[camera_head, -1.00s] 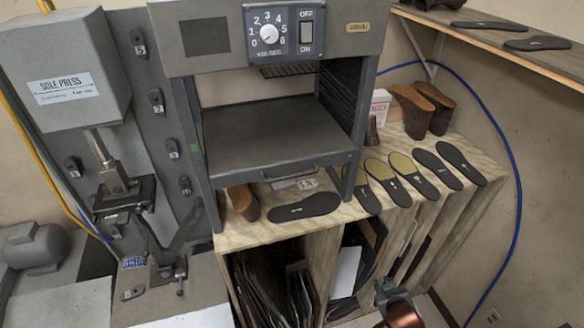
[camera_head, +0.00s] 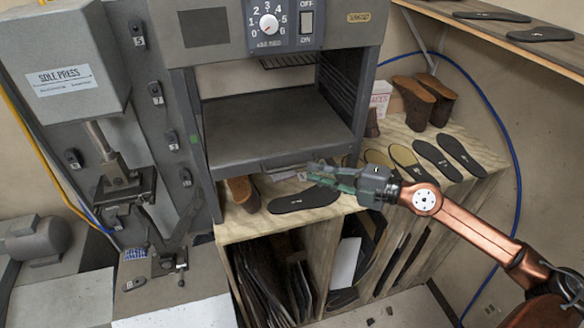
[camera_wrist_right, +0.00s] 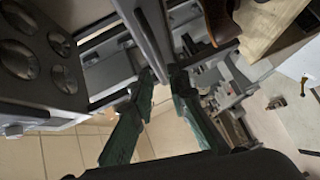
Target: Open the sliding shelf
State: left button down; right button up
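The sliding shelf (camera_head: 275,135) is a flat grey tray inside the grey machine with the dial. Its front edge carries a thin handle (camera_head: 272,167), partly hidden by my right gripper. My right gripper (camera_head: 318,174) comes in from the right, its green fingers at the front of the shelf near the handle's right part. In the right wrist view the two green fingers (camera_wrist_right: 161,75) are apart, with a grey bar running toward the gap between their tips. I cannot tell whether they touch the handle. My left gripper is not in view.
Below the shelf, a wooden bench (camera_head: 235,228) holds a dark sole (camera_head: 305,199) and a brown shoe part (camera_head: 242,192). More soles (camera_head: 436,158) and brown boots (camera_head: 424,100) lie to the right. The sole press (camera_head: 62,80) stands at the left.

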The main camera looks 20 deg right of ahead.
aim_at(292, 168)
jog(key=p+x, duration=0.3)
jog(key=x, duration=0.4)
jog(key=shift+r, duration=0.1)
jog(key=shift+w+a+f, duration=0.2)
jog(key=shift+w+a, duration=0.05)
jog(key=shift+a, duration=0.05)
jog(key=shift+c, duration=0.3)
grip_shut()
